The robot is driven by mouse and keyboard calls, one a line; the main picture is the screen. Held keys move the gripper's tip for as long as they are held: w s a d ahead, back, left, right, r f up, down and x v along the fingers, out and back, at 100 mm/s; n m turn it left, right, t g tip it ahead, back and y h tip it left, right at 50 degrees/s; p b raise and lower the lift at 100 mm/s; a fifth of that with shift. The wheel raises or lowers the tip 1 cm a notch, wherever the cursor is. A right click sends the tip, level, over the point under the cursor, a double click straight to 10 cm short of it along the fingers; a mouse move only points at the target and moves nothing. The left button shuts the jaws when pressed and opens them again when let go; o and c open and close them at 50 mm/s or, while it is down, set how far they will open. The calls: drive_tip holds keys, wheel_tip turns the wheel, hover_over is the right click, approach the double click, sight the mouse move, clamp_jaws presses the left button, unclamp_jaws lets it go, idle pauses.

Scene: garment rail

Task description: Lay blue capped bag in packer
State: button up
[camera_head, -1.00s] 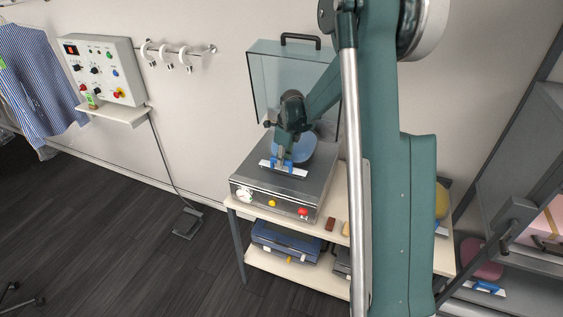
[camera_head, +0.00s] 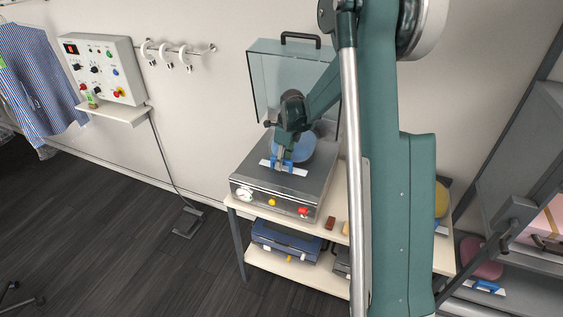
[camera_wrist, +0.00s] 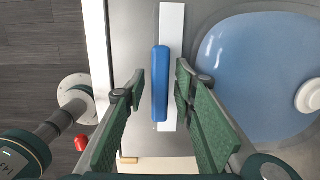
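The packer (camera_head: 245,177) is a grey box with a knob and buttons on its front and its clear lid (camera_head: 268,85) raised. The light-blue bag (camera_head: 303,147) lies on its top surface. In the wrist view the bag (camera_wrist: 250,65) lies flat, with a round white cap (camera_wrist: 309,96) at the right edge. A blue bar (camera_wrist: 160,70) on a white strip (camera_wrist: 172,30) lies beside it. My gripper (camera_wrist: 160,92) is open, one finger on each side of the bar, with gaps visible. In the head view my gripper (camera_head: 283,155) partly hides the bag.
The packer stands on a cart (camera_head: 238,212) with a blue case (camera_head: 285,240) on its lower shelf. A control box (camera_head: 103,68) and a rail with white rings are on the wall at left. A pink bag (camera_head: 480,258) lies on a rack at right.

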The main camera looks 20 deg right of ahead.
drive_tip(key=shift+r, duration=0.1)
wheel_tip(320, 180, up, 12)
drive_tip(key=s+d, duration=0.1)
drive_tip(key=shift+s, duration=0.2)
idle(0.4)
idle(0.6)
